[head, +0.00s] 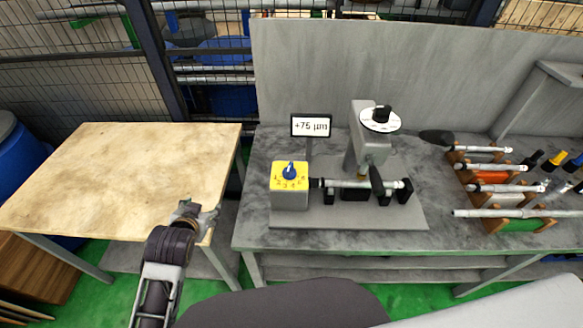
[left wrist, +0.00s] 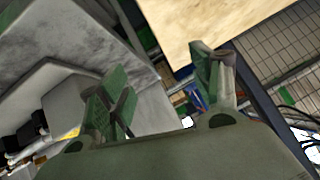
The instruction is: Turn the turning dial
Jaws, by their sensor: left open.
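The cylindrical grinder stands on the grey workbench. A blue pointer dial (head: 290,172) sits on the yellow numbered top of a grey box at its left end. A second dial, a white disc with a black knob (head: 380,118), sits on top of the upright grinding head. A small display (head: 311,126) behind the box reads +75 µm. My left gripper (head: 197,214) is over the front right edge of the wooden table, left of the grinder and apart from both dials. Its fingers (left wrist: 165,90) are spread and empty in the left wrist view. My right gripper is not seen.
The wooden table (head: 110,170) is bare. The grey workbench (head: 262,233) has a gap between it and the table. A rack with several shafts (head: 492,187) stands at its right. A grey panel (head: 350,60) rises behind the grinder.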

